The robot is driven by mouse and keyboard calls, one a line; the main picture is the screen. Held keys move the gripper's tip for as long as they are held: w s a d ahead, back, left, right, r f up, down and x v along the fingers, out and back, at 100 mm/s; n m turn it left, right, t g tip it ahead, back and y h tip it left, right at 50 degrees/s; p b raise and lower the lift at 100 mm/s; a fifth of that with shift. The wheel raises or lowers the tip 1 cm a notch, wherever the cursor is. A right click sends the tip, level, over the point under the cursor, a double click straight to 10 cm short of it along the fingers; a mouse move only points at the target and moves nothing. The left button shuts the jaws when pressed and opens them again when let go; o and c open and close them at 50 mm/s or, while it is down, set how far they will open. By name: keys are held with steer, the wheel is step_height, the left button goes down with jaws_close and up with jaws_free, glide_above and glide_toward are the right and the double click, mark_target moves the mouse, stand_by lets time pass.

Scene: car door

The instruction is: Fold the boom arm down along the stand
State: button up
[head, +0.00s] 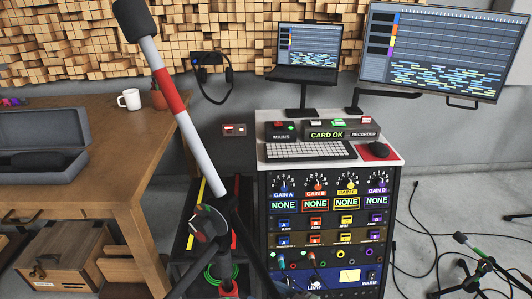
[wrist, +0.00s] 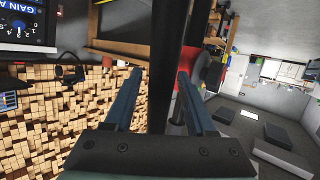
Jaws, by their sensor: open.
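In the head view the boom arm (head: 192,135) is raised steeply and leans to the upper left. It is a white pole with a red band and a thick dark tip (head: 134,18). Its lower end meets a dark joint (head: 203,222) with red and green parts on the stand. In the wrist view my gripper (wrist: 159,72) is open. A dark pole (wrist: 167,35) runs lengthwise between its fingers; I cannot tell if it touches either one. A red part (wrist: 190,68) sits beside the pole. I cannot clearly pick out my gripper in the head view.
An equipment rack (head: 328,230) with a keyboard and screens stands close right of the boom joint. A wooden table (head: 115,170) with a mug (head: 130,99) and an open case (head: 45,145) is at left. Cables and a small stand (head: 480,265) are at right.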

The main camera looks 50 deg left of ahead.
steer(key=v, duration=1.3)
steer(key=shift+r, duration=0.1)
